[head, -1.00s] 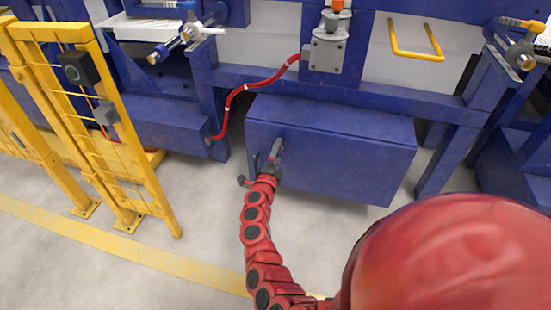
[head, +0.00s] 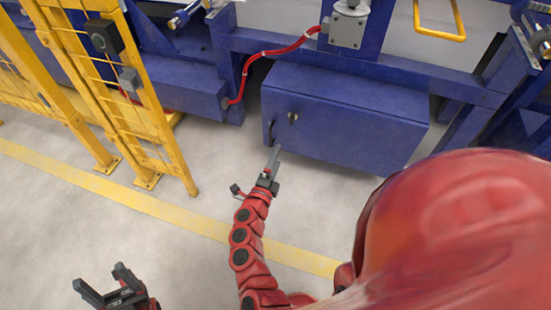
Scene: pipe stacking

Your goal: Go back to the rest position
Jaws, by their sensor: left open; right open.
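My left gripper (head: 98,278) is open and empty at the lower left, over the bare floor. My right gripper (head: 275,160) is on a red segmented arm that rises from the bottom middle. Its fingers point up toward the lower left corner of a blue cabinet (head: 345,115), just below a dark handle (head: 271,131). I see nothing held in it. The gap between its fingers is hard to see from this angle. Whether it touches the cabinet cannot be told.
A yellow safety fence (head: 160,130) stands at the left. A red hose (head: 255,62) runs to a grey box (head: 348,25) on the blue frame. A yellow handle (head: 440,35) is at the top right. A yellow line (head: 150,203) crosses the grey floor, which is clear at lower left.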

